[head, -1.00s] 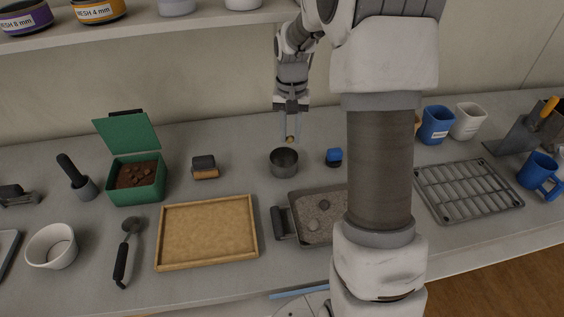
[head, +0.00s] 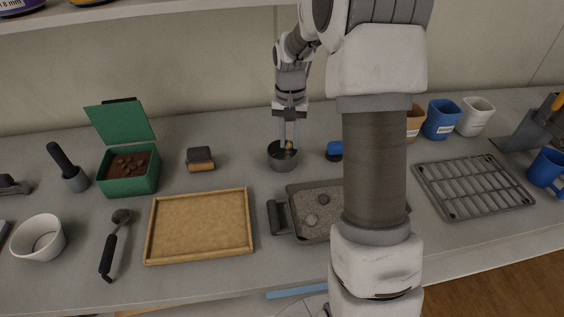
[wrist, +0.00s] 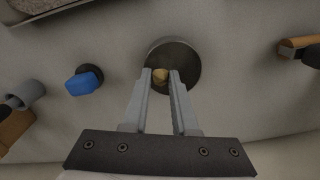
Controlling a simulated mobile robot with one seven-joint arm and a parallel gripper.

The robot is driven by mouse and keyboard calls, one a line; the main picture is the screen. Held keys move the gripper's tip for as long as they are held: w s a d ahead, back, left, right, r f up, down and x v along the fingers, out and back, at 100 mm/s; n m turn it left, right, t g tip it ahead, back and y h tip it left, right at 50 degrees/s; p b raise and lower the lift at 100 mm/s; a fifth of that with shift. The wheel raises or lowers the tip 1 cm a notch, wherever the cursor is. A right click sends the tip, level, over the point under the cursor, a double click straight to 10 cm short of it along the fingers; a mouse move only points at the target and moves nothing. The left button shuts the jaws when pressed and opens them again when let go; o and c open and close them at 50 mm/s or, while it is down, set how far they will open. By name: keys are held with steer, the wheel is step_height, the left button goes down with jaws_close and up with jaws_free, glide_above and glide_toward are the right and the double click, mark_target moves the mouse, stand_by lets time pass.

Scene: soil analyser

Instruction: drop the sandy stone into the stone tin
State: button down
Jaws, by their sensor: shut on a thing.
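The sandy stone (wrist: 160,75) is a small tan lump between my fingertips. My gripper (head: 289,147) is shut on it and points down at the stone tin. In the wrist view my gripper (wrist: 160,78) holds the stone over the tin's opening. The stone tin (head: 283,161) is a small round grey metal cup on the bench; it also shows in the wrist view (wrist: 190,57) as a dark round opening. In the head view the fingertips and stone (head: 290,146) are at the level of the tin's mouth. I cannot tell exactly how deep they reach.
A tray of grit with stones (head: 290,222) lies in front, a brush (head: 200,158) to the left. A tan board (head: 200,226), a green soil box (head: 130,184) and a wire rack (head: 474,188) stand farther out.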

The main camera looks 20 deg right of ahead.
steer(key=shift+f, duration=0.2)
steer(key=c, duration=0.6)
jaws_free()
step_height(320, 180, up, 18)
steer(key=p, duration=0.3)
steer(key=shift+f, duration=0.25)
